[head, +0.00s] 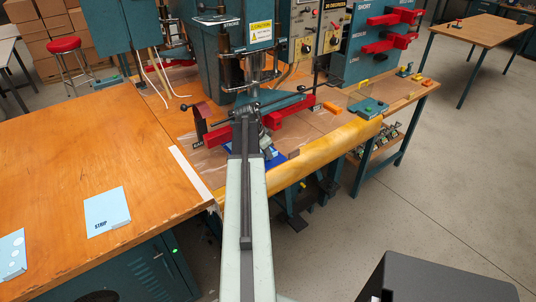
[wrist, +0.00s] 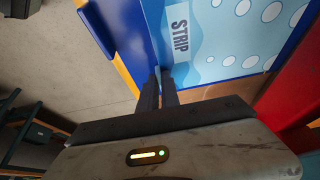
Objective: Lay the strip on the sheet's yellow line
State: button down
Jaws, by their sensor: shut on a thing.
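My gripper (wrist: 163,76) is shut at the edge of a light blue piece marked STRIP (wrist: 196,38), in the wrist view. The piece has white ovals and lies over or against a dark blue surface (wrist: 150,12). Whether it touches that surface I cannot tell. In the head view my arm reaches toward the machine and hides most of the gripper. Some dark blue (head: 277,154) shows beside the arm there. I cannot make out the sheet's yellow line with certainty.
A light blue card marked STRIP (head: 107,212) lies on the orange wooden table (head: 60,150) at left. Red bars (head: 290,112) stand around the machine's work area. A yellow-orange rounded edge (head: 325,157) runs along the bench front. Open floor lies at right.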

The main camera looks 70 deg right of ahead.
jog(key=c, duration=1.5)
grip_release()
jog(key=r+p, duration=0.3)
jog(key=shift+s+a+r+p, duration=0.3)
jog(key=shift+s+r+p, duration=0.05)
jog(key=shift+s, duration=0.05)
jog(key=s+a+r+p, duration=0.2)
jog(key=s+a, duration=0.2)
jog(key=s, duration=0.2)
jog(key=shift+s+a+r+p, duration=0.2)
jog(key=shift+s+r+p, duration=0.15)
jog(key=shift+r+p, duration=0.05)
